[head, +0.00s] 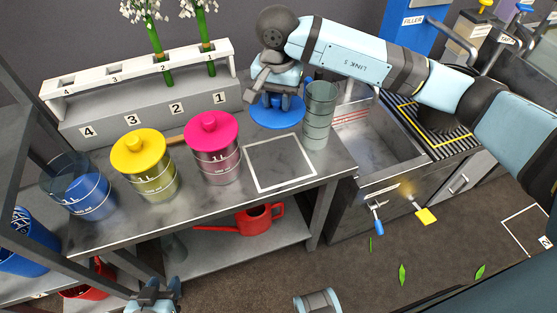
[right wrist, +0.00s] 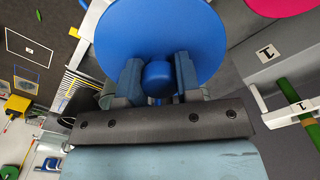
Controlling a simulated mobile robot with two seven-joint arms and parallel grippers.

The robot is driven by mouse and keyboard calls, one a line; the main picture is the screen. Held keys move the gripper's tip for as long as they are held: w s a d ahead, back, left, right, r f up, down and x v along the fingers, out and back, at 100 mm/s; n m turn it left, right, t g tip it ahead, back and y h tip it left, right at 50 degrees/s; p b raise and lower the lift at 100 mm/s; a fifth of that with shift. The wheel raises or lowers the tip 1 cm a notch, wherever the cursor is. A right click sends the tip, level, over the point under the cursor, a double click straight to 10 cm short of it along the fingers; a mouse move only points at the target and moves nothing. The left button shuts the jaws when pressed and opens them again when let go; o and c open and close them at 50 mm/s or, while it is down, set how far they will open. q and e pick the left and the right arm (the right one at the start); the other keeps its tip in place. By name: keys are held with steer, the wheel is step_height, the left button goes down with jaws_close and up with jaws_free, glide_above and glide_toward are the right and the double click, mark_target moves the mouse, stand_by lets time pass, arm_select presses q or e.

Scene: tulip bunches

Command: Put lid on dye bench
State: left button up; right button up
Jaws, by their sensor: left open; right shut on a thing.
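My right gripper (head: 285,98) is shut on the knob of a round blue lid (head: 277,118). The right wrist view shows the knob (right wrist: 157,78) between the two fingers and the lid's wide disc (right wrist: 150,25) around it. The lid is at the back right of the dye bench (head: 245,205), beside an open greenish glass (head: 319,120); whether it touches the bench is unclear. A lidless glass jar of blue dye (head: 85,200) stands at the bench's left end. A yellow-lidded jar (head: 150,178) and a pink-lidded jar (head: 214,160) stand closed. My left gripper (head: 153,292) is open and empty, low in front of the bench.
A numbered grey rack (head: 140,115) with white-flowered stems stands along the back. A white outlined square (head: 279,163) on the bench is bare. A sink (head: 375,135) lies to the right. A red watering can (head: 250,220) sits on the shelf below.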

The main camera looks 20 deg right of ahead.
mark_target(278, 160)
step_height(278, 160, down, 18)
steer(key=shift+d+f, duration=0.1)
steer(key=shift+f, duration=0.1)
steer(key=shift+f+b, duration=0.1)
steer(key=shift+b, duration=0.2)
steer(key=o, duration=0.9)
